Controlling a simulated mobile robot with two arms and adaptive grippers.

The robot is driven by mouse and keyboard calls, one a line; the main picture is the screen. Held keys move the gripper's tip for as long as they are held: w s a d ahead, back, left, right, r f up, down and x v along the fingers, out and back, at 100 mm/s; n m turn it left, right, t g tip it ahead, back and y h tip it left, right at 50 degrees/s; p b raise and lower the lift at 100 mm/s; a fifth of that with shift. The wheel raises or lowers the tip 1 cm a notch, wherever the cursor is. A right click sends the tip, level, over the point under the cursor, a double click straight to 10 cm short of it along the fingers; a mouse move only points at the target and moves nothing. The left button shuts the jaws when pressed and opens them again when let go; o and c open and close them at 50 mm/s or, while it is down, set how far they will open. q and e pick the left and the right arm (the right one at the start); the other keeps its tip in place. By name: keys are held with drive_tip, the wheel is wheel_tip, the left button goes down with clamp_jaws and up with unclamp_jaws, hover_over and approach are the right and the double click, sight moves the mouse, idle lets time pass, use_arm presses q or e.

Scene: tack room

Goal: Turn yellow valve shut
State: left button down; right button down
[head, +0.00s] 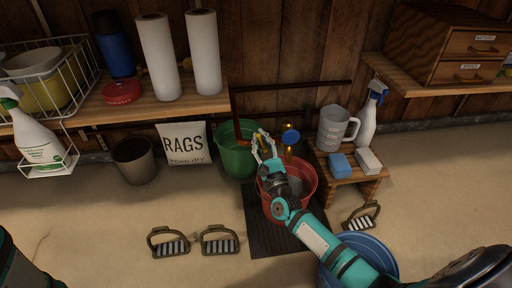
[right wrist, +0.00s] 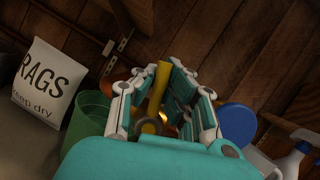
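The yellow valve lever (right wrist: 157,92) stands near the wooden wall, with a rounded yellow part below it in the right wrist view. In the head view only small yellow bits of the valve (head: 262,146) show past my fingers. My right gripper (head: 263,138) reaches over the red bucket to the valve. In the right wrist view, the right gripper's fingers (right wrist: 163,68) stand apart on either side of the lever. I cannot tell whether they touch it. My left gripper is out of view.
A blue round handle (head: 291,137) is just right of the valve. A green bucket (head: 232,160) stands left, a red bucket (head: 306,197) below. A small wooden stool (head: 350,174) holds a jug (head: 335,128) and spray bottle (head: 369,116) at right.

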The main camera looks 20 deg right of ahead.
drive_tip(key=shift+s+d+m+h+b, duration=0.15)
drive_tip(key=shift+d+m+h+b, duration=0.25)
drive_tip(key=shift+m, duration=0.5)
drive_tip(key=shift+s+d+m+h+b, duration=0.1)
drive_tip(key=shift+d+m+h+b, duration=0.3)
drive_tip(key=shift+m, duration=0.5)
drive_tip(key=shift+a+h, duration=0.1)
drive_tip(key=shift+h, duration=0.2)
drive_tip(key=c, duration=1.3)
unclamp_jaws()
drive_tip(key=shift+c, duration=0.2)
drive_tip(key=v, duration=1.2)
